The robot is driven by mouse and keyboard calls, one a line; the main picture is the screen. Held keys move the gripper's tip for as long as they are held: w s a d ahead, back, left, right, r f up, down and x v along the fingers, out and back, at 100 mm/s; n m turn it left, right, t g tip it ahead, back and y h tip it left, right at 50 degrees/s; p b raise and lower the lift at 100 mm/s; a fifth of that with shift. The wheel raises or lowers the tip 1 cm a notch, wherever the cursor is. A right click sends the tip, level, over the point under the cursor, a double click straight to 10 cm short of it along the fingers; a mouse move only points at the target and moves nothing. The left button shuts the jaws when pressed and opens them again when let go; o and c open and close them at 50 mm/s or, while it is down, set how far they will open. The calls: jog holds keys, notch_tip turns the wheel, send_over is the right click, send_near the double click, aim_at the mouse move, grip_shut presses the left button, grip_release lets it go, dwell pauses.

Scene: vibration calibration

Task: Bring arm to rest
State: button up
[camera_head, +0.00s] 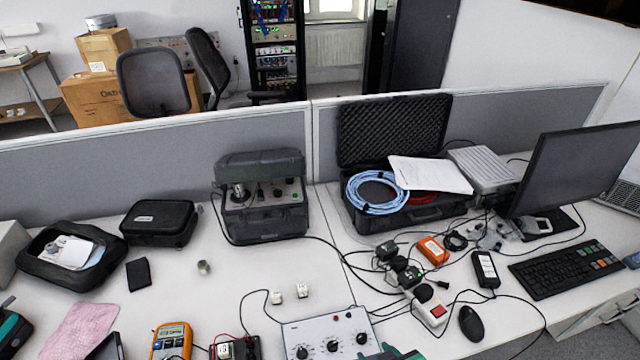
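No part of my arm or gripper can be made out in the head view. The desk holds a vibration calibrator in an open dark case (262,195) at the back middle, with a round metal head on its panel at the left. A white control box with dark knobs (328,333) stands at the front edge, partly cut off by the frame. Two small white cubes (276,297) lie behind it, one with a cable. A small metal cylinder (203,267) stands alone on the desk left of the cubes.
An open foam-lined case (395,130) holds blue cable. Right are a power strip (430,306), mouse (471,323), keyboard (568,269) and monitor (578,172). Left are black pouches (158,222), a pink cloth (78,331) and an orange multimeter (171,341). Cables cross the desk; its left-centre is fairly clear.

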jog(key=s+a+f+m+t, duration=0.15)
jog(key=s+f+t, duration=0.3)
jog(key=s, duration=0.85)
jog(key=s+a+r+m+t, duration=0.1)
jog(key=s+a+r, duration=0.1)
jog(key=a, duration=0.3)
jog(key=s+a+r+m+t+h, duration=0.1)
jog(key=s+a+r+m+t, duration=0.1)
jog(key=s+a, duration=0.3)
jog(key=shift+a+r, duration=0.65)
jog(key=shift+r, duration=0.05)
jog(key=shift+s, duration=0.1)
jog(key=shift+c, duration=0.4)
